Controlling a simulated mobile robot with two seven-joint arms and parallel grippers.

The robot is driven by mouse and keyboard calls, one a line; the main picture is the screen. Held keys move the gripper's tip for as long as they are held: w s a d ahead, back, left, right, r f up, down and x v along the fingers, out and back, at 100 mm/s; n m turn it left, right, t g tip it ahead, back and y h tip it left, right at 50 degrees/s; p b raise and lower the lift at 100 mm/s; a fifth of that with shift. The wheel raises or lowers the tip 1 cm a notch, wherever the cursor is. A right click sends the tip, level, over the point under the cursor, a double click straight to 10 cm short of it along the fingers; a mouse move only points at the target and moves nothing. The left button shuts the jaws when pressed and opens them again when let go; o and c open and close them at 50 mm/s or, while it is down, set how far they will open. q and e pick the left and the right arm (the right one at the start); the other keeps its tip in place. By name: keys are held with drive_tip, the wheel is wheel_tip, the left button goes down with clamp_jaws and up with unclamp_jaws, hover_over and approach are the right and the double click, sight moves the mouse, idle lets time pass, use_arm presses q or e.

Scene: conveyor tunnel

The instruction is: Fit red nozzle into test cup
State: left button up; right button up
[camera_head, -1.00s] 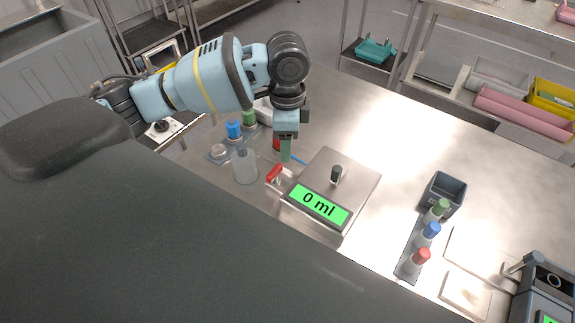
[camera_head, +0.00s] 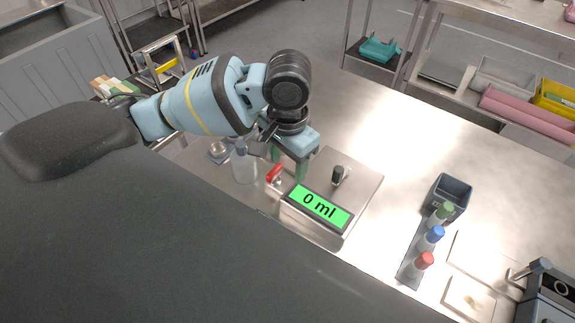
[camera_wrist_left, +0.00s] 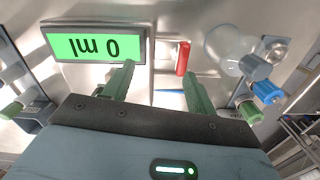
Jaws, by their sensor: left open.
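A small red piece (camera_head: 275,173) lies left of the scale; it also shows in the left wrist view (camera_wrist_left: 182,58), beyond my fingertips. I cannot tell whether it is the red nozzle or a handle. A clear cup (camera_head: 244,168), likely the test cup, stands upright left of it and shows in the left wrist view (camera_wrist_left: 227,43). My left gripper (camera_head: 289,167) is open and empty, with green fingers pointing down behind the red piece. In the left wrist view its fingertips (camera_wrist_left: 160,72) are spread apart. My right gripper is out of view.
The scale (camera_head: 360,190) reads 0 ml, with a small dark-topped piece (camera_head: 338,174) on it. In the left wrist view, blue (camera_wrist_left: 267,92) and green (camera_wrist_left: 250,112) caps sit beside the cup.

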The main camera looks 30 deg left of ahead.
use_arm(q)
drive_tip(key=shift+s+d+f+n, duration=0.1)
drive_tip(key=shift+s+d+n, duration=0.2)
drive_tip(key=shift+n, duration=0.45)
drive_tip(key=shift+s+d+n, duration=0.1)
drive_tip(key=shift+s+n, duration=0.3)
drive_tip(key=shift+n, duration=0.35)
